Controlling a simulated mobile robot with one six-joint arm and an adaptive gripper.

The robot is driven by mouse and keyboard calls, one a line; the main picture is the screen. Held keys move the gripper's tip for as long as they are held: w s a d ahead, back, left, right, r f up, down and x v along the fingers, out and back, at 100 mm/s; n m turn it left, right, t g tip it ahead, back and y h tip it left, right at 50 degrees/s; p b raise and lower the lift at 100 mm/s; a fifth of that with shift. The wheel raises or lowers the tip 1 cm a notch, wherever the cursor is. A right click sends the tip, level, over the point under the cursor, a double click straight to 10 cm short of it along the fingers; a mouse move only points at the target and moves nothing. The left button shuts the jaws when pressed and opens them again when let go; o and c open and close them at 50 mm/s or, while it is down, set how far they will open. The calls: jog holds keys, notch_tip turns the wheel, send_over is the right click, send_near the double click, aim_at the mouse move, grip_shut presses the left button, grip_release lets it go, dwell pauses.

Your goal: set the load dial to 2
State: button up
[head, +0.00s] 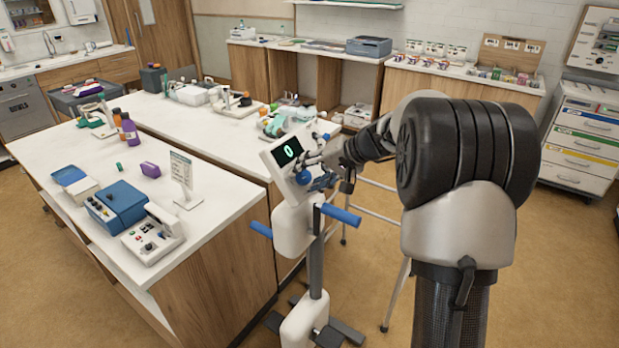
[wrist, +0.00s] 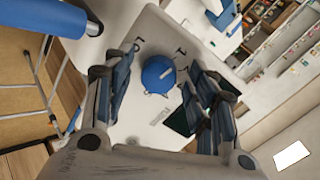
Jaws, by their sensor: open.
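The load dial (wrist: 158,74) is a round blue knob with a short white mark, on the white face of an exercise machine's console (wrist: 148,32). In the head view the dial (head: 303,178) sits below the console's dark screen (head: 287,151), which shows a green 0. Dark characters are printed around the dial, too small to read surely. My gripper (wrist: 157,80) is open, with its fingers on either side of the dial. I cannot tell whether they touch it. In the head view my gripper (head: 318,170) partly hides the lower right of the console.
The machine's blue handles (head: 341,214) stick out below the console. A white-topped counter (head: 215,190) with boxes and bottles stands close on the left. A grey metal frame (head: 396,290) stands behind my arm. Open floor lies at the right.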

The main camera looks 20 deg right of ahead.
jog(key=c, duration=1)
